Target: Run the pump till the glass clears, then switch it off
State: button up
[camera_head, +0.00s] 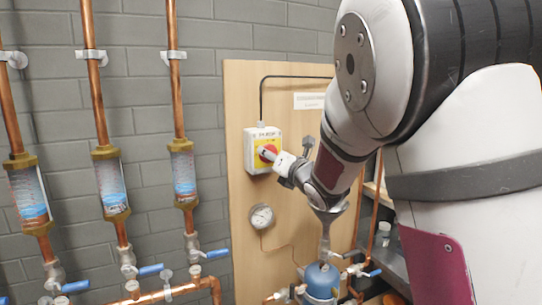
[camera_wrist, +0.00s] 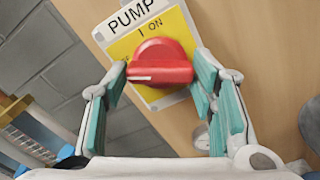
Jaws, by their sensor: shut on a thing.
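The pump switch (camera_head: 262,150) is a pale box with a yellow plate and red knob on a wooden board. In the wrist view the plate (camera_wrist: 181,28) reads "PUMP" and "I ON". My gripper (camera_head: 272,155) is shut on the red knob (camera_wrist: 160,65), a finger pad at each side. The knob's white mark points left in that view; a label there is mostly hidden. Three sight glasses, left (camera_head: 29,195), middle (camera_head: 111,185) and right (camera_head: 183,175), sit in copper pipes. Each shows blue low down and a paler upper part; bubbles are too small to tell.
A round gauge (camera_head: 262,216) hangs below the switch. A blue vessel (camera_head: 322,280) stands under my arm. Blue-handled valves (camera_head: 150,270) and a copper manifold (camera_head: 165,293) lie below the glasses. My arm covers much of the right side.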

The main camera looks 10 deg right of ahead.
jog(key=n+p, duration=0.2)
jog(key=n, duration=0.3)
jog(key=shift+s, duration=0.1)
jog(key=o, duration=1.3)
jog(key=shift+o, duration=0.2)
jog(key=s+d+p, duration=0.1)
jog(key=s+p, duration=0.3)
jog(key=s, duration=0.3)
jog(key=shift+s+d, duration=0.3)
jog(key=shift+s, duration=0.05)
